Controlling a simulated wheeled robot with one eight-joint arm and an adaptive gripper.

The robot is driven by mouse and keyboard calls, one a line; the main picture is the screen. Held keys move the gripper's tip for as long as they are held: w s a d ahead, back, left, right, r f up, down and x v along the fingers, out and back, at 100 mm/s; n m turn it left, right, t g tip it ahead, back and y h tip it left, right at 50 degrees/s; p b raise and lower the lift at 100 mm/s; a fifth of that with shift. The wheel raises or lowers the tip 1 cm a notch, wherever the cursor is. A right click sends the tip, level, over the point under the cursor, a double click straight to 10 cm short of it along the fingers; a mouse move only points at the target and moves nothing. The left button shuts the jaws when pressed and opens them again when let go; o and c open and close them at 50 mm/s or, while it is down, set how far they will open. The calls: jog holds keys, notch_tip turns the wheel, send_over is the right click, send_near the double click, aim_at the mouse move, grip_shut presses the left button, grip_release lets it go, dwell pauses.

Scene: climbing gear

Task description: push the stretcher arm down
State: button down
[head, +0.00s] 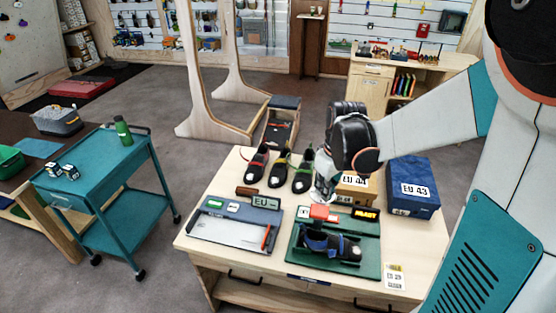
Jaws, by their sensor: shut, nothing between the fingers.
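The stretcher (366,266) is a green board on the light wooden table, at the right of its front half. A dark blue and black climbing shoe (335,245) lies on it. An orange-red piece (322,212), which looks like the stretcher arm's end, shows just above and behind the shoe. My gripper (322,200) is shut and empty, pointing down just above this red piece. I cannot tell whether they touch. My wrist and gripper hide part of the table behind.
A grey-blue measuring device (233,232) labelled EU lies to the left. Several climbing shoes (279,169) stand behind it. An EU 44 box (354,190) and a blue EU 43 box (413,187) stand behind the stretcher. A teal cart (100,160) is at the left.

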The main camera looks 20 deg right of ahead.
aim_at(320, 211)
jog(key=shift+w+d+n+p, duration=0.15)
jog(key=shift+d+n+p, duration=0.15)
jog(key=shift+d+p, duration=0.2)
jog(key=shift+f, duration=0.1)
jog(key=shift+w+a+f+b, duration=0.1)
jog(key=shift+w+f+b, duration=0.1)
jog(key=shift+f+b, duration=1.3)
jog(key=shift+w+a+f+b, duration=0.15)
jog(key=shift+f+b, duration=0.7)
jog(key=shift+f, duration=1.1)
jog(key=shift+d, duration=0.1)
notch_tip(320, 211, down, 14)
jog(key=s+d+b, duration=0.1)
jog(key=s+b, duration=0.1)
jog(key=b, duration=1)
jog(key=shift+s, duration=0.4)
